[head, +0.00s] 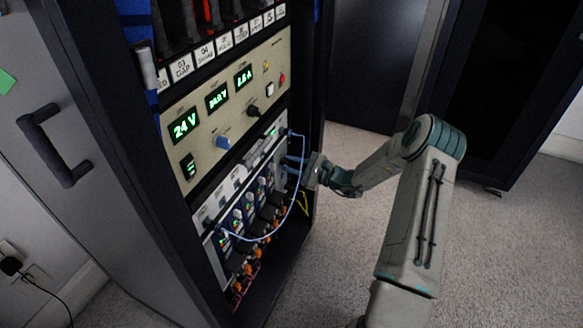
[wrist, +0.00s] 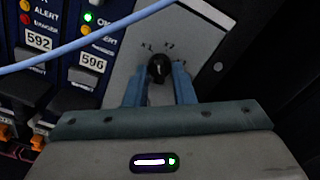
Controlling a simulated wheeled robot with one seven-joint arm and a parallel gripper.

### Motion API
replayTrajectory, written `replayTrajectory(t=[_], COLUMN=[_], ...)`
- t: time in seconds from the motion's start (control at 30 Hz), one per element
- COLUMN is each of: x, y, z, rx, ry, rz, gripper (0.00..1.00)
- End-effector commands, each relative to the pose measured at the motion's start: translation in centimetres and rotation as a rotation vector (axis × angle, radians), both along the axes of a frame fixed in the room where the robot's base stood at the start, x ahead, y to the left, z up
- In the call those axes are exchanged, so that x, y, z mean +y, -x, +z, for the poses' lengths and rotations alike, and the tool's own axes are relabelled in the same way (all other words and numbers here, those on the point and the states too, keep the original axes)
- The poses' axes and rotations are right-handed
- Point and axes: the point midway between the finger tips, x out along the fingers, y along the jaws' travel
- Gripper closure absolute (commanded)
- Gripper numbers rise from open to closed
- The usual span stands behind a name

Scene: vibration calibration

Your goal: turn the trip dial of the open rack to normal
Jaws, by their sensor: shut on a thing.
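The trip dial (wrist: 158,68) is a small black knob with a light pointer mark, on a grey panel at the right end of the module row in the wrist view. Marks, one reading like x1, stand above it; I cannot read them all. My gripper (wrist: 159,85) has its two blue fingers on either side of the knob, shut on it. In the head view my gripper (head: 298,165) reaches the right end of the lower module row, and the dial is hidden there. The open rack (head: 205,207) stands at the left with its door swung out.
A blue cable (wrist: 85,45) crosses in front of the modules, left of and above the dial; it loops down in the head view (head: 268,238). The power supply panel (head: 225,100) shows lit readouts and knobs. Open carpet lies right of the rack.

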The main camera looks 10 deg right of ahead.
Motion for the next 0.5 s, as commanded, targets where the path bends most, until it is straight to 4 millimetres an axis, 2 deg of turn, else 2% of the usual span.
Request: replayTrajectory(t=[0.5], x=[-0.10], y=[-0.04], z=[-0.15], rx=[-0.289], ry=[0.213], rz=[0.001], gripper=[1.00])
